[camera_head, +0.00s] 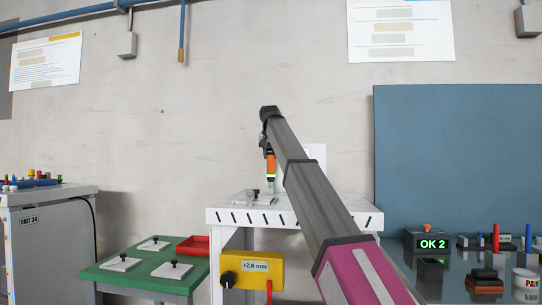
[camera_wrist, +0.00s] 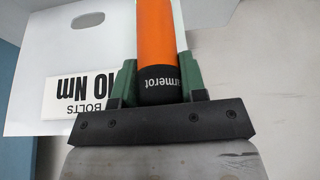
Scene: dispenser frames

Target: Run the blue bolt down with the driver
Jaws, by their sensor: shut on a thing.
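My gripper (camera_head: 269,150) is shut on the driver (camera_head: 271,166), an orange tool with a dark end. The driver hangs upright, tip down, over the white stand (camera_head: 225,216). In the wrist view the green fingers of my gripper (camera_wrist: 156,75) press on both sides of the orange driver (camera_wrist: 157,35), near its black collar. A small grey fixture (camera_head: 254,196) lies on the stand below and left of the driver. The driver's tip is too small to tell if it touches anything. I cannot make out the blue bolt at the driver.
A white board with a "BOLTS 10 Nm" label (camera_wrist: 82,92) stands behind the driver. A yellow box (camera_head: 252,271) reads +2.0 mm. A green table (camera_head: 142,280) holds knobbed plates and a red tray (camera_head: 193,245). A box (camera_head: 431,240) reads "OK 2" at right.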

